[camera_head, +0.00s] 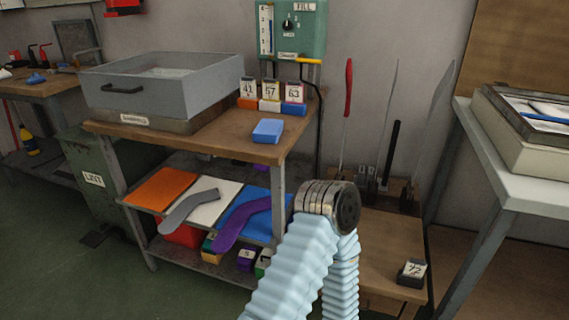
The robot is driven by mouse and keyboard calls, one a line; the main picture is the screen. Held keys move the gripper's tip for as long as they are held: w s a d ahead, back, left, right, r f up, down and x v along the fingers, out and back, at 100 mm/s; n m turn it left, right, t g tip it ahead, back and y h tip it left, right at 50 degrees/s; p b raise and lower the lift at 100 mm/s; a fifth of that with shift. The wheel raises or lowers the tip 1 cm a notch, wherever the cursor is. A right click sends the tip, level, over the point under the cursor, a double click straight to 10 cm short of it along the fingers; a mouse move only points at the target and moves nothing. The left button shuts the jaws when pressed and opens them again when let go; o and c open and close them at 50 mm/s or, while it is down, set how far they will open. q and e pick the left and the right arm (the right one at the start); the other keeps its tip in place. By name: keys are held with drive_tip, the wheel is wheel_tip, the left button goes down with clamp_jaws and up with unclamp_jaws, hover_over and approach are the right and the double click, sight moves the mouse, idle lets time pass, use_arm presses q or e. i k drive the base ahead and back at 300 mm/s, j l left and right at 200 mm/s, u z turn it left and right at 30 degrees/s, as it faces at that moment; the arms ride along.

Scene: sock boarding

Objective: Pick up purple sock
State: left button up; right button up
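The purple sock (240,223) lies on the blue mat (262,228) on the middle shelf of the workbench, with its foot end hanging over the shelf's front edge. Neither of my grippers is in view. Part of one of my arms, with a light blue ribbed sleeve and a round metal joint, rises from the bottom centre, to the right of the sock in the picture.
A grey sock (189,208) lies on a white mat beside it, and an orange mat (161,187) is bare. The workbench top (200,148) is above this shelf and carries a grey bin (155,98) and a blue block (268,130). Boxes fill the lower shelf.

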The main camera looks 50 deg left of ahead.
sight(222, 244)
drive_tip(key=u, duration=2)
drive_tip(key=l+z, duration=0.25)
drive_tip(key=k+l+z, duration=0.1)
drive_tip(key=l+z, duration=0.2)
drive_tip(key=k+l, duration=0.1)
drive_tip(key=l, duration=0.35)
drive_tip(key=k+l, duration=0.1)
drive_tip(key=l, duration=0.35)
drive_tip(key=k+l, duration=0.1)
drive_tip(key=l, duration=0.35)
